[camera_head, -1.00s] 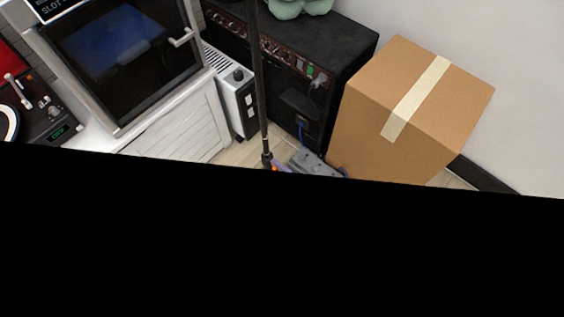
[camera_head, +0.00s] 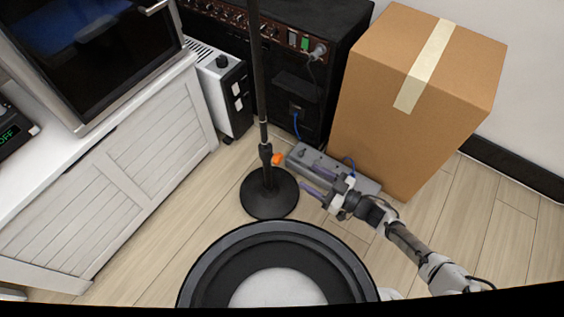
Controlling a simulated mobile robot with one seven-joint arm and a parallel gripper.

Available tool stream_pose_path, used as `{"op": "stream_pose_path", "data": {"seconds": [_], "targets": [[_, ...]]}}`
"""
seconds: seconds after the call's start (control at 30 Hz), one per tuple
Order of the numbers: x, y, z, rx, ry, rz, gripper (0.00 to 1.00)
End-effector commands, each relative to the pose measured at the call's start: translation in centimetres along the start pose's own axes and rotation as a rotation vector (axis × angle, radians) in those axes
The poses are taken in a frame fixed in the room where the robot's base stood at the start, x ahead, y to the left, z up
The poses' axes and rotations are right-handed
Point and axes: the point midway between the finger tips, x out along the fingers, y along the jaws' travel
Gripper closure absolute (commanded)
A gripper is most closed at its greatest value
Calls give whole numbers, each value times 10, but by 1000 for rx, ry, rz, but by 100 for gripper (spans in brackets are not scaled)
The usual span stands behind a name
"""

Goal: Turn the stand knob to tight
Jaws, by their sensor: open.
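The black stand has an upright pole (camera_head: 260,75) with a thicker collar low down and a round black base (camera_head: 269,193) on the floor. An orange knob (camera_head: 277,159) sticks out to the right of the collar, just above the base. Which way the knob is set cannot be told. My gripper (camera_head: 307,178) is open and empty, to the right of and slightly below the knob in the picture. Its purple fingers point left towards the pole and appear apart from the knob.
A grey power strip (camera_head: 320,163) lies behind my gripper. A cardboard box (camera_head: 400,130) stands at right, a black amplifier (camera_head: 300,85) behind the pole. A white heater (camera_head: 222,90) and white cabinet (camera_head: 120,175) are at left. Floor left of the base is clear.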

Motion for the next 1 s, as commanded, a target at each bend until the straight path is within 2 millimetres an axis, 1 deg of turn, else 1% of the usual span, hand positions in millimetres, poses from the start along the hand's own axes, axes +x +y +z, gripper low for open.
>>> {"op": "stream_pose_path", "data": {"seconds": [0.03,0.3,0.4,0.5,0.7,0.93,0.97,1.0], "targets": [[13,-1,1,1,3,-4,44],[70,-1,2,0,3,-3,44],[87,-1,1,0,3,-3,44],[99,-1,1,0,2,-2,44],[109,0,0,0,1,0,44],[110,0,0,0,1,1,44],[110,0,0,0,1,1,45],[110,0,0,0,1,1,51]]}}
